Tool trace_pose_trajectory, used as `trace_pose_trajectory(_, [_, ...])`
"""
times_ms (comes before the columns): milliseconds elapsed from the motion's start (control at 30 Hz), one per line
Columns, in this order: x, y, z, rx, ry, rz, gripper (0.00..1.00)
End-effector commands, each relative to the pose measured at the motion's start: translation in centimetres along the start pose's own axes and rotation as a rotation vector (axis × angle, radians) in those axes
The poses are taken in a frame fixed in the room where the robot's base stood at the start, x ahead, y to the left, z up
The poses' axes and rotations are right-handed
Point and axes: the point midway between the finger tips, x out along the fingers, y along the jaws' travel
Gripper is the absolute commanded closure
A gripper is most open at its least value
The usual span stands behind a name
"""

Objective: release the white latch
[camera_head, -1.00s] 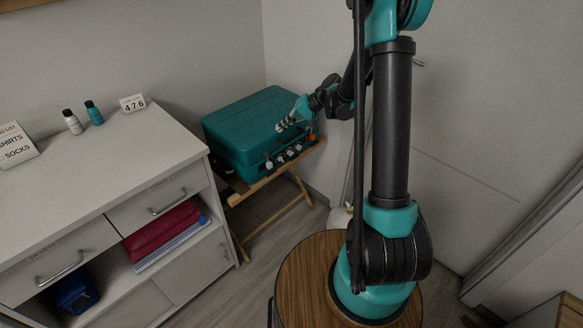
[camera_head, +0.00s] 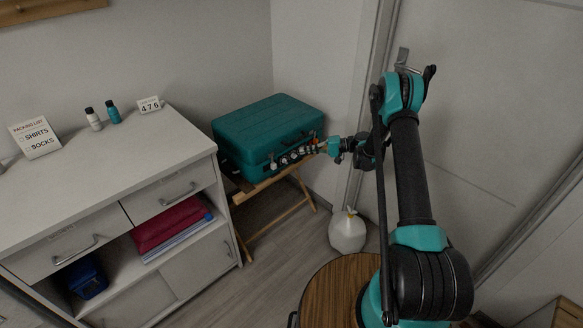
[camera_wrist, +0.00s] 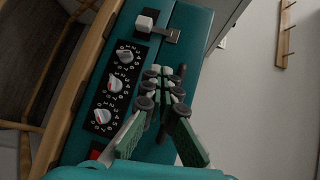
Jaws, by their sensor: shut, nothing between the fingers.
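The teal suitcase (camera_head: 265,125) lies closed on a folding wooden stand. The white latch (camera_wrist: 146,23) is a small pale block on the case front, at the top of the wrist view, with a dark plate and metal lever beside it. It seems to be the pale spot (camera_head: 273,166) at the left of the front row in the head view. My gripper (camera_wrist: 168,88) is shut and empty, in front of the case beside the dials, apart from the white latch. In the head view my gripper (camera_head: 320,148) is near the front's right end.
Three numbered dials (camera_wrist: 115,85) line the case front; a red part (camera_wrist: 96,153) is partly hidden below them. The wooden stand (camera_head: 253,195) supports the case.

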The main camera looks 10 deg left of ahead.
Motion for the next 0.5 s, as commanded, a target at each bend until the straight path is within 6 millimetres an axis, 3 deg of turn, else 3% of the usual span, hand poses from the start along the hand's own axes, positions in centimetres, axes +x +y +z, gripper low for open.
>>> trace_pose_trajectory(200, [1.7, 3.6, -0.1, -0.003, -0.039, -0.119, 1.00])
trace_pose_trajectory(500, [2.7, 6.2, 0.5, -0.008, -0.070, -0.214, 1.00])
